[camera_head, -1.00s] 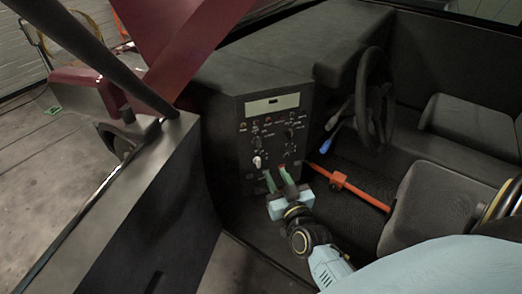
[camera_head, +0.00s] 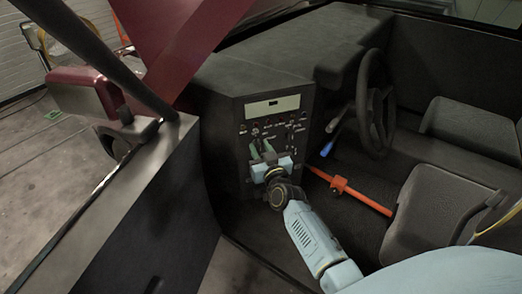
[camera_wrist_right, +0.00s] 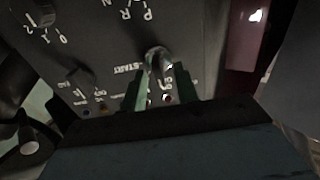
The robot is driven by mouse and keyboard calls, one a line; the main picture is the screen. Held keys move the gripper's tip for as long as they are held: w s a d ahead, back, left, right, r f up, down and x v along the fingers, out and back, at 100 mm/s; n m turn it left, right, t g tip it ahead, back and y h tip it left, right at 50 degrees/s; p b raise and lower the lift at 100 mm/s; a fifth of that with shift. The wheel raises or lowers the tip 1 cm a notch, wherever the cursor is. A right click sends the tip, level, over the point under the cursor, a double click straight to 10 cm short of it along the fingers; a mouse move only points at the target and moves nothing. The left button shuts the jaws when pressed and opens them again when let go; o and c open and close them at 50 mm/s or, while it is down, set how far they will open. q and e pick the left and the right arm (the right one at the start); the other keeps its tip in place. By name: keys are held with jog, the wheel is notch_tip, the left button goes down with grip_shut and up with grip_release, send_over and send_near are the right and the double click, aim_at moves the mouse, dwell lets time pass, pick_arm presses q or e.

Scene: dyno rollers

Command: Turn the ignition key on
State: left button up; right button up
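The ignition key (camera_wrist_right: 157,56) is a pale metallic knob-like piece on the dark control panel, beside the printed word START in the right wrist view. My right gripper (camera_wrist_right: 159,80) has its two green fingers on either side of the key, with a gap between them. I cannot tell whether either finger touches it. In the head view, my right gripper (camera_head: 262,149) is at the front of the control panel (camera_head: 228,130) and hides the key. My left gripper is not in view.
Other knobs (camera_wrist_right: 42,14) and small switches are close to the key on the panel. A steering wheel (camera_head: 374,100), a blue-tipped lever (camera_head: 327,149), an orange bar (camera_head: 365,197) and a seat (camera_head: 425,205) are to the right. A dark door panel (camera_head: 130,215) stands at the left.

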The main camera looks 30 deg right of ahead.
grip_shut()
dwell(0.4)
jog(key=m, duration=0.8)
jog(key=shift+d+f+m+p, duration=0.15)
jog(key=shift+d+m+p, duration=0.15)
jog(key=shift+p, duration=0.05)
jog(key=shift+s, duration=0.1)
dwell(0.4)
grip_release()
